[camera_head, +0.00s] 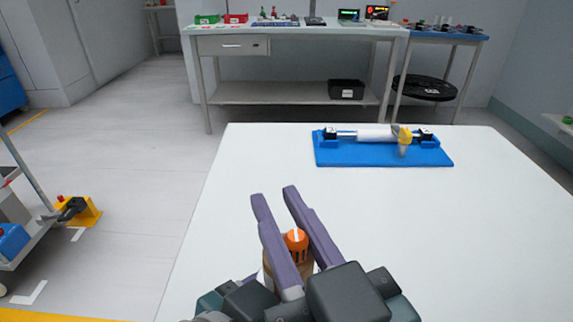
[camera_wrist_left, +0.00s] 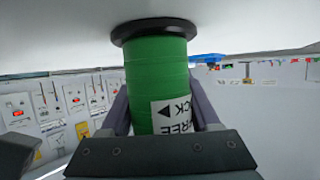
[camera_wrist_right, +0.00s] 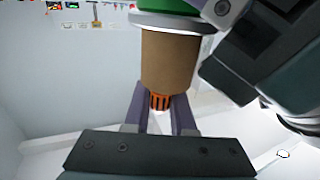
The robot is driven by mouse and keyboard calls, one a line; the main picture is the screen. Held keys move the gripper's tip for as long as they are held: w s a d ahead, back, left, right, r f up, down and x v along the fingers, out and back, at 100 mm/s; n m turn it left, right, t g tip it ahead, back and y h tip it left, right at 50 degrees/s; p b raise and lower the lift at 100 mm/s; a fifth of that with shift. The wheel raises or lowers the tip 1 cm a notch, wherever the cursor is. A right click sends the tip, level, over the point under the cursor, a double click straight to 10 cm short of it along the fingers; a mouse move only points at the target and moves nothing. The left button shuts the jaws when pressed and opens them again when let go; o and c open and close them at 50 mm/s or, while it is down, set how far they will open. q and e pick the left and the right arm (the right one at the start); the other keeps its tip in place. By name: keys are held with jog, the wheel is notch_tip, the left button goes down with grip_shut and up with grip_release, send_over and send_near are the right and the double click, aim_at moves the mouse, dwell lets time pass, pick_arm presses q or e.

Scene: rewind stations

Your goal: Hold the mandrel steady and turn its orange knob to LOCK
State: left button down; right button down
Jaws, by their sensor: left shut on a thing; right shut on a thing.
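The mandrel stands upright on the white table (camera_head: 440,240). Its green body (camera_wrist_left: 158,75) has a dark flange at the table and a white label with FREE, partly visible LOCK lettering and a black arrow. My left gripper (camera_wrist_left: 161,105) is shut around this body; the head view mostly hides it. Above the body are a pale flange and a brown sleeve (camera_wrist_right: 168,60). The orange knob (camera_head: 297,241) with a white mark tops it, and it also shows in the right wrist view (camera_wrist_right: 160,101). My right gripper (camera_head: 272,193) is shut on the knob, one purple finger on each side.
A blue base (camera_head: 350,153) with a white roll and a yellow part stands at the table's far side. The tabletop between is clear. A bench (camera_head: 300,31) with small items stands behind, and a trolley (camera_head: 28,235) is at left.

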jog(key=n+g+y, duration=0.2)
jog(key=y, duration=0.1)
jog(key=n+g+y, duration=0.1)
jog(key=n+y, duration=0.1)
jog(key=shift+s+a, duration=0.2)
jog(key=shift+a, duration=0.15)
jog(key=c, duration=0.7)
grip_release()
jog(key=shift+c, duration=0.2)
jog(key=v, duration=1.2)
jog(key=shift+d, duration=0.2)
jog(key=shift+w, duration=0.1)
pick_arm(q)
jog(key=shift+c, duration=0.2)
grip_release()
